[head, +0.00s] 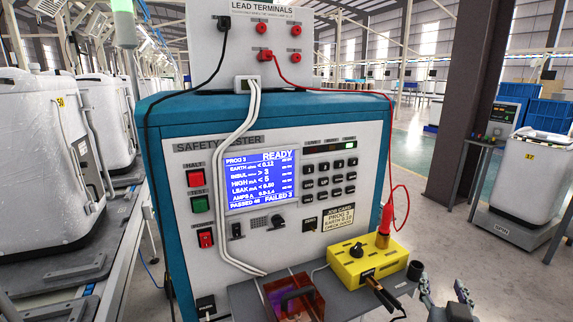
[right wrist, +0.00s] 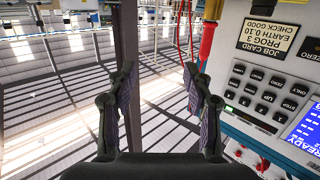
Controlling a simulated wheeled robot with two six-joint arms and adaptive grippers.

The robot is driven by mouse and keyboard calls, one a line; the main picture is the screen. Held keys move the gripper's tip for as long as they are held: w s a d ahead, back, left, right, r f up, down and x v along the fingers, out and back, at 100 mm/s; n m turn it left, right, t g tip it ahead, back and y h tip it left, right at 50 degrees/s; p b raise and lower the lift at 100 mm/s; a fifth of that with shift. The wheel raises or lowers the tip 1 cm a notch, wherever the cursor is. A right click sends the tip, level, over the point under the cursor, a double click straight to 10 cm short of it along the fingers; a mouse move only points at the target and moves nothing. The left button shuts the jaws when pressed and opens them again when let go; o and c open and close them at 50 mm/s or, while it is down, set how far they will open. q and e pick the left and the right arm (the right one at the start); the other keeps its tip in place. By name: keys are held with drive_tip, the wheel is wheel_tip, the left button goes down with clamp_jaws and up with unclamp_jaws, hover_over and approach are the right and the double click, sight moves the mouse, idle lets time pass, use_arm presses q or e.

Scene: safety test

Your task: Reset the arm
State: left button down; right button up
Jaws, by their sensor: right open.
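My right gripper (head: 444,287) is at the bottom right of the head view, to the right of the yellow box and in front of the tester's right side. The teal and white safety tester (head: 290,235) fills the middle of the head view. Its blue screen (head: 261,181) reads READY. In the right wrist view the tester's keypad panel (right wrist: 258,100) is to the right of the fingers, tilted. My left gripper is not in view.
A yellow box (head: 368,262) with a black knob sits on the grey shelf. A red probe (head: 384,225) stands at its right end, its red lead running up to the terminal panel (head: 310,50). A brown column (head: 462,110) and a white wrapped unit (head: 527,175) are behind, right.

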drive_tip(key=s+a+f+n+g+y, duration=0.1)
drive_tip(key=s+f+g, duration=0.2)
drive_tip(key=f, duration=0.5)
drive_tip(key=s+a+f+n+g+y, duration=0.1)
drive_tip(key=s+a+f+g+y, duration=0.2)
drive_tip(key=f, duration=0.4)
drive_tip(key=s+a+f+n+g+y, duration=0.25)
drive_tip(key=s+a+f+g, duration=0.3)
drive_tip(key=s+f, duration=0.45)
drive_tip(key=s+d+f+g, duration=0.1)
drive_tip(key=s+d+f, duration=0.1)
drive_tip(key=f, duration=1.2)
drive_tip(key=s+d+f+g, duration=0.1)
drive_tip(key=f, duration=1.2)
drive_tip(key=s+d+f, duration=0.1)
drive_tip(key=s+f, duration=1.4)
drive_tip(key=s, duration=0.3)
use_arm(q)
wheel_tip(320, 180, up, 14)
drive_tip(key=p, duration=1.4)
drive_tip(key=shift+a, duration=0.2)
use_arm(e)
wheel_tip(320, 180, up, 14)
drive_tip(key=shift+d+g, duration=0.2)
drive_tip(key=shift+g, duration=0.15)
